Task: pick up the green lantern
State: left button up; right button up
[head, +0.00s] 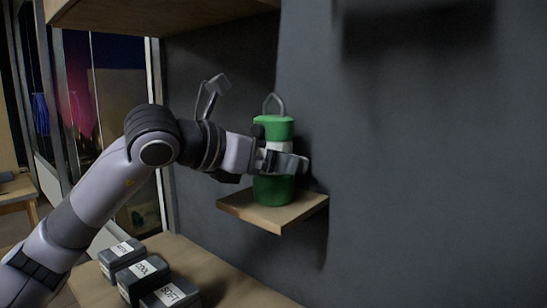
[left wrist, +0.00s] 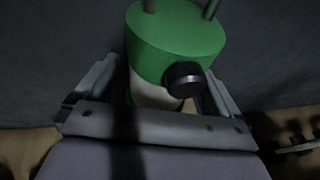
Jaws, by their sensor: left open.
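The green lantern (head: 274,188) stands upright on a small wooden wall shelf (head: 283,216). It has a green top, a pale middle band, a green base and a grey loop handle on top. My left gripper (head: 283,162) is at the lantern's pale band, with its fingers around it. In the left wrist view the lantern's green top (left wrist: 176,38) and a dark round knob (left wrist: 185,79) lie between the two open fingers (left wrist: 158,88). I cannot tell whether either finger touches the lantern. My right gripper is not in view.
Several dark labelled boxes (head: 143,279) sit on a wooden counter (head: 220,281) below the shelf. A dark grey wall (head: 420,200) stands right behind the lantern. A wooden overhead shelf (head: 150,14) is above my arm. A window is at left.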

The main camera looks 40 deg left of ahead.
pick_arm(q)
jog(key=c, duration=1.2)
jog(key=shift+c, duration=0.2)
jog(key=shift+r, duration=0.2)
